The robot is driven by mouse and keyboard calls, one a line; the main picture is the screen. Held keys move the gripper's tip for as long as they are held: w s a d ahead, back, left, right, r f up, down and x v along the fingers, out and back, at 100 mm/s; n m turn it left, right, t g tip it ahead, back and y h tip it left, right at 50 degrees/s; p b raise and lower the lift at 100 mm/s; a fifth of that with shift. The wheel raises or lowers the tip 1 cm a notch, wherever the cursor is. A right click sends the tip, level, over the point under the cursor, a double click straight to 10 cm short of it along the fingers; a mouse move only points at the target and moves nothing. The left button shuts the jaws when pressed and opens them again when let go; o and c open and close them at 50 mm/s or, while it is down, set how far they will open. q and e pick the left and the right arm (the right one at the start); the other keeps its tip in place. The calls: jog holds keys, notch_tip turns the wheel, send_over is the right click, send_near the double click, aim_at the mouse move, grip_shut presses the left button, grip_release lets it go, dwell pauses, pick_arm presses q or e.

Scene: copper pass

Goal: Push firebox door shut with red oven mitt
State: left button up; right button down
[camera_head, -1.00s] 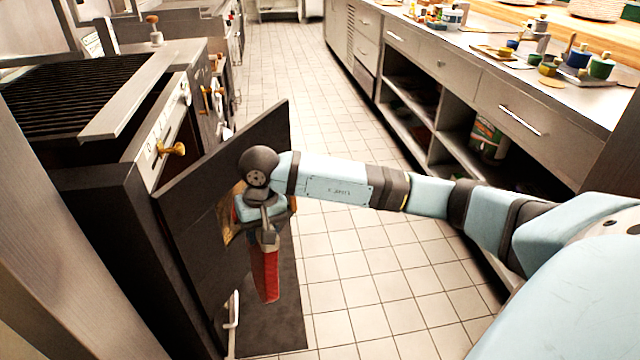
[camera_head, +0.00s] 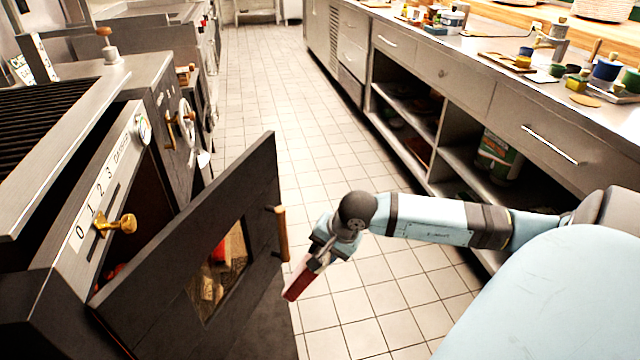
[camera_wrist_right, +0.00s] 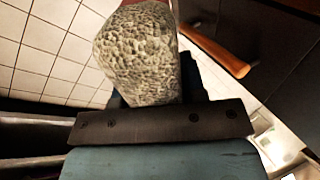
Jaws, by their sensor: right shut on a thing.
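The firebox door (camera_head: 165,275) is a dark panel standing open from the oven (camera_head: 60,255), with a glass window (camera_head: 220,270) and a wooden handle (camera_head: 281,234) near its free edge. My right gripper (camera_head: 318,263) is shut on the red oven mitt (camera_head: 297,283), which hangs tilted down just right of the door edge. In the right wrist view, a grey, bumpy face of the mitt (camera_wrist_right: 148,55) fills the jaws (camera_wrist_right: 160,100). The door handle (camera_wrist_right: 215,42) shows beside it. I cannot tell whether mitt and door touch. My left gripper is out of view.
A brass knob (camera_head: 122,224) sticks out above the door on the oven front. A steel counter (camera_head: 480,90) with open shelves runs along the right. The tiled aisle (camera_head: 285,95) between is clear. A red glow shows inside the firebox.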

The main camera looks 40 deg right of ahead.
jog(key=shift+w+d, duration=0.15)
jog(key=shift+w, duration=0.1)
jog(key=w+a, duration=0.3)
jog(key=w, duration=0.4)
jog(key=shift+w+a, duration=0.25)
jog(key=shift+w, duration=0.15)
jog(key=shift+w+a+b, duration=0.2)
jog(key=shift+w+a, duration=0.15)
jog(key=shift+w, duration=0.4)
jog(key=shift+w+a+b, duration=0.2)
jog(key=shift+w+a, duration=0.15)
jog(key=shift+w, duration=0.45)
jog(key=shift+w+a+b, duration=0.2)
jog(key=shift+w+a, duration=0.15)
jog(key=shift+w, duration=0.4)
jog(key=shift+w, duration=0.1)
